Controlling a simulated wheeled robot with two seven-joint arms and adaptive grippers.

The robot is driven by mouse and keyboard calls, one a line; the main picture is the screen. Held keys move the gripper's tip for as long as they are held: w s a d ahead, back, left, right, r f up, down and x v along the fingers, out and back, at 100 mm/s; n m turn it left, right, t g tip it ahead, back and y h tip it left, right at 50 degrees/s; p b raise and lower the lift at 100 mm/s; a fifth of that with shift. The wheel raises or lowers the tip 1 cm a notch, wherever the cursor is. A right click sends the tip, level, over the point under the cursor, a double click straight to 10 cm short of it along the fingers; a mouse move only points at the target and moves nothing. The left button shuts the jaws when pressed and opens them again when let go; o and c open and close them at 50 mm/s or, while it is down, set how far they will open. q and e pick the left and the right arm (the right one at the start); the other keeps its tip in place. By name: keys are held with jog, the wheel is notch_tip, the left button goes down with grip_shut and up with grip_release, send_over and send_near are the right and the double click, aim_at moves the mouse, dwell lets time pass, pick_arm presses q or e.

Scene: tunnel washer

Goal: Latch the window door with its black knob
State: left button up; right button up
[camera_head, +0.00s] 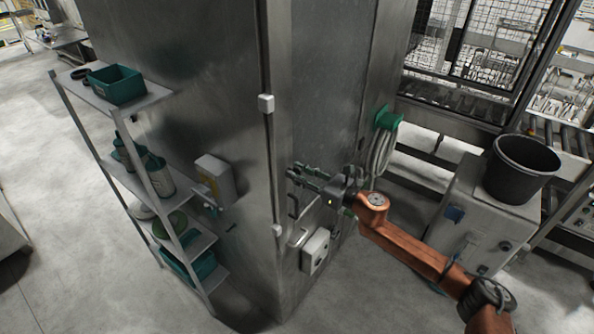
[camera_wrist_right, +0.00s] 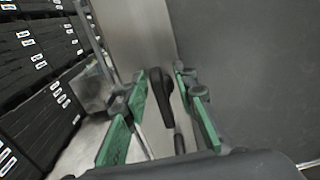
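My right gripper (camera_head: 306,175) is at the edge of the tall stainless steel housing, its orange arm coming in from the right. In the right wrist view, the gripper (camera_wrist_right: 164,90) is open, with green pads on either side. The black knob (camera_wrist_right: 160,84) shows between the pads, with a visible gap on each side. It is upright against a pale metal strip. In the head view the knob cannot be made out behind the fingers. I cannot pick out the window door's outline for certain, nor tell how far it stands open. My left gripper is out of view.
A shelf rack (camera_head: 143,185) with green bins and bottles stands left of the housing. A grey box (camera_head: 315,250) is mounted below my right gripper. A green hose reel (camera_head: 385,118) hangs behind it. A black bucket (camera_head: 520,168) stands on a cabinet at right.

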jog(key=shift+c, duration=0.3)
grip_shut()
jog(key=shift+f+m, duration=0.15)
jog(key=shift+m, duration=0.15)
jog(key=m, duration=0.3)
jog(key=shift+w+d+f, duration=0.1)
jog(key=shift+w+d, duration=0.1)
jog(key=shift+w, duration=0.05)
jog(key=m, duration=0.1)
jog(key=m+p, duration=0.1)
jog(key=m, duration=0.3)
jog(key=shift+w+d+f, duration=0.15)
jog(key=shift+w+f, duration=0.05)
jog(key=shift+f, duration=0.05)
jog(key=m, duration=0.1)
jog(key=m+p, duration=0.1)
jog(key=m, duration=0.2)
jog(key=shift+w+d+f+p, duration=0.1)
jog(key=shift+w+f+p, duration=0.05)
jog(key=shift+f+p, duration=0.15)
jog(key=shift+f+m+p, duration=0.2)
jog(key=shift+m+p, duration=0.3)
jog(key=shift+m, duration=0.85)
jog(key=shift+f+m+p, duration=0.2)
jog(key=shift+m+p, duration=0.3)
jog(key=shift+m, duration=0.85)
